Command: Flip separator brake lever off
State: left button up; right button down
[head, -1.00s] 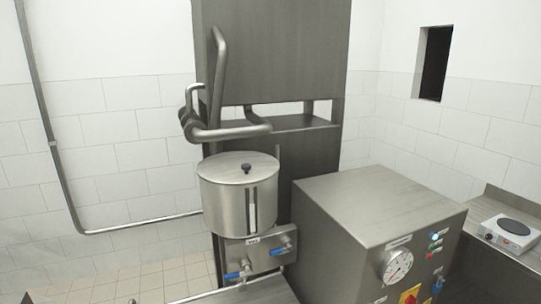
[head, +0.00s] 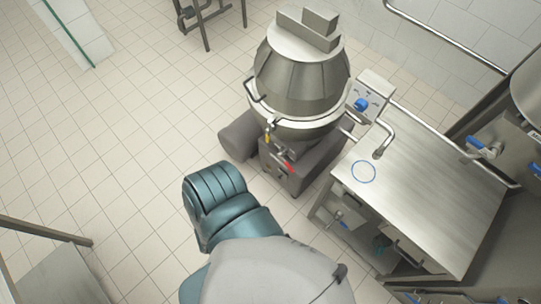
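The separator (head: 300,80) is a rounded steel bowl on a grey base, in the upper middle of the head view. A lever with a red handle (head: 288,166) shows low on its front, above the base. A small part with a yellow end (head: 267,138) hangs beside it, to the upper left. I cannot tell for certain which of these is the brake lever or what its setting is. Part of my own teal and grey arm or body is in the lower middle, below the separator and apart from it. Neither gripper shows.
A steel table (head: 435,200) with a bent tap (head: 384,140) stands right of the separator. A control box with a blue knob (head: 361,104) is beside the separator. Tiled floor (head: 130,130) is clear to the left. A metal rail (head: 45,231) is at the lower left.

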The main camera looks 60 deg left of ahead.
aim_at(280, 154)
jog(key=u, duration=1.6)
